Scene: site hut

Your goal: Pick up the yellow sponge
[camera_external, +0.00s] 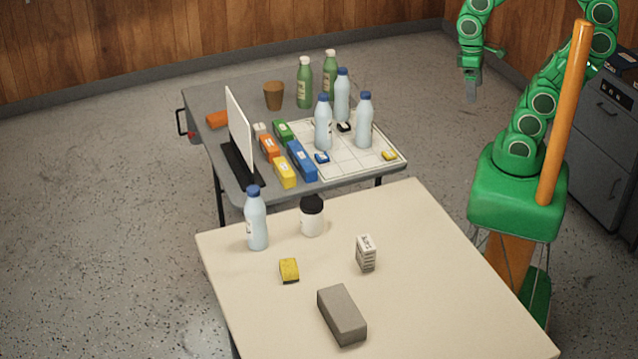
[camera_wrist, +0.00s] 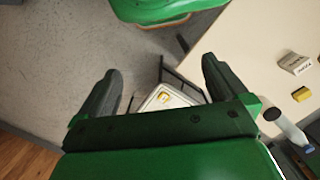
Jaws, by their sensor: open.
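A yellow sponge (camera_external: 289,270) with a dark lower edge lies on the cream table (camera_external: 430,240), left of a small white printed box. It also shows at the right edge of the wrist view (camera_wrist: 301,94). My gripper (camera_external: 471,90) is high up at the upper right, well away from the sponge, pointing down. In the wrist view my gripper (camera_wrist: 162,66) has its two dark fingers wide apart with nothing between them. A smaller yellow piece (camera_external: 389,155) lies on the white gridded board of the grey table; it shows low between the fingers in the wrist view (camera_wrist: 163,97).
The cream table also holds the white box (camera_external: 366,253), a grey block (camera_external: 342,315), a black-lidded jar (camera_external: 312,216) and a blue-capped bottle (camera_external: 256,219). The grey table (camera_external: 200,95) is crowded with bottles, coloured blocks and an upright white panel (camera_external: 239,130).

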